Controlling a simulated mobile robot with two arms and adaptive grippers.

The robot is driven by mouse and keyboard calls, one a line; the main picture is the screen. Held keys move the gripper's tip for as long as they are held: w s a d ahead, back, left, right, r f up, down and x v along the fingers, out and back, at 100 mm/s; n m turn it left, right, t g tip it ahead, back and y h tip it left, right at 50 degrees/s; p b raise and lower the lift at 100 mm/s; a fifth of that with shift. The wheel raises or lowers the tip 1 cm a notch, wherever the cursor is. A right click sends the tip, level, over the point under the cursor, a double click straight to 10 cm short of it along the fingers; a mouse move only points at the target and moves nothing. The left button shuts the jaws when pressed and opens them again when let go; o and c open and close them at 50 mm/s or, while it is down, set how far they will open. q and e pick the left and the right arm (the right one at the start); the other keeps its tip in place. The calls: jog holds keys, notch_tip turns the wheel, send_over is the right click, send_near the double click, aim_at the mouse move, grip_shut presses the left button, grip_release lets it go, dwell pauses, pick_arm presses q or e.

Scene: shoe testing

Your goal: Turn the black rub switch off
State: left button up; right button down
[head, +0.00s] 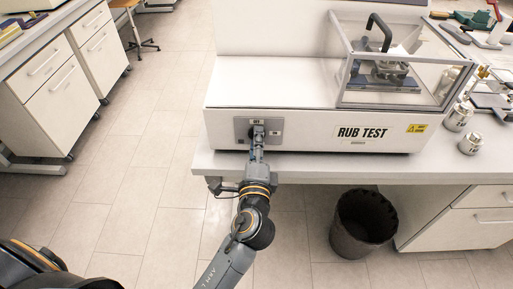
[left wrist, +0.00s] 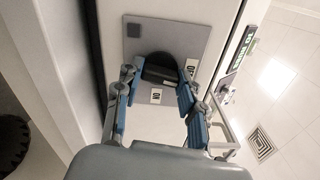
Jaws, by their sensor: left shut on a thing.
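The black rub switch (head: 257,131) is a round knob on a grey plate (head: 241,127) at the front left of the white RUB TEST machine (head: 307,131). An OFF label is above it and an ON label is to its right. My left gripper (head: 257,146) reaches up to the switch from below and partly covers it. In the left wrist view the switch (left wrist: 158,66) sits between the blue-padded fingers of the left gripper (left wrist: 157,80), which are shut on its handle. The exact angle of the handle is hard to tell. My right gripper is not in view.
The machine stands on a white bench, with a clear-walled cover (head: 395,75) on its right part. Metal weights (head: 470,144) stand at the right. A black bin (head: 363,223) is on the floor below the bench.

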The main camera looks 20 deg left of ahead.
pick_arm(q)
jog(key=shift+n+b, duration=0.55)
jog(key=shift+n, duration=0.45)
jog(key=o, duration=1.2)
jog(key=shift+c, duration=0.2)
jog(key=v, duration=1.2)
